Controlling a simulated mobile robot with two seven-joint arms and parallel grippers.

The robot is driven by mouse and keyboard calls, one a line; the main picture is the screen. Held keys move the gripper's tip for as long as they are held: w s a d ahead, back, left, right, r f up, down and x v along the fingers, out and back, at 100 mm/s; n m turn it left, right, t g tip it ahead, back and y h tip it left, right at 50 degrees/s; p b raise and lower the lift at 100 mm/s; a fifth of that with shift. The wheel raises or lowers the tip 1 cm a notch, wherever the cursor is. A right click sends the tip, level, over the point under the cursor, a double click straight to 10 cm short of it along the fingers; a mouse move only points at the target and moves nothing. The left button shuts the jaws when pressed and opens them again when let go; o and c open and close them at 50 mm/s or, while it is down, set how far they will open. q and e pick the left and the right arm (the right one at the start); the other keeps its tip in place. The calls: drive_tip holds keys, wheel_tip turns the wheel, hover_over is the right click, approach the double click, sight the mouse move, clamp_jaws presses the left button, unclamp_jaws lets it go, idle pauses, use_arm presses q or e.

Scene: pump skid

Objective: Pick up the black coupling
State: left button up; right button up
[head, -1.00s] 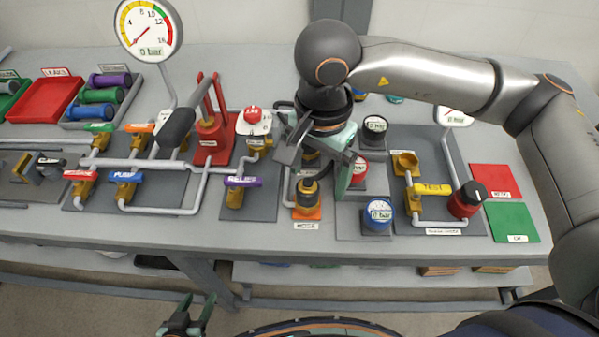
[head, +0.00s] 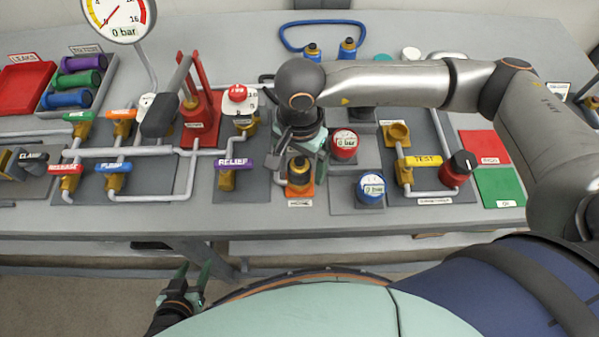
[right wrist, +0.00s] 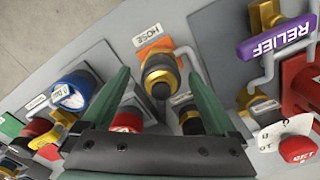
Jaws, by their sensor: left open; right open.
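The black coupling (head: 299,171) stands upright on a brass fitting over an orange plate by the HOSE label. It also shows in the right wrist view (right wrist: 160,70). My right gripper (head: 303,158) is open and empty, just behind and above the coupling in the head view. In the right wrist view its two fingers (right wrist: 157,78) are spread, with the coupling seen between them. I cannot tell how far above it they are. My left gripper (head: 187,287) is open and empty, low in front of the bench.
A purple RELIEF valve (head: 234,163) stands left of the coupling. A blue-topped gauge (head: 371,187) and a red one (head: 344,144) stand to its right. A blue hose (head: 283,38) with similar black-ended couplings lies at the back. The TEST valve (head: 423,160) is further right.

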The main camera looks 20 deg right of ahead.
drive_tip(key=shift+f, duration=1.25)
drive_tip(key=shift+w, duration=0.1)
clamp_jaws()
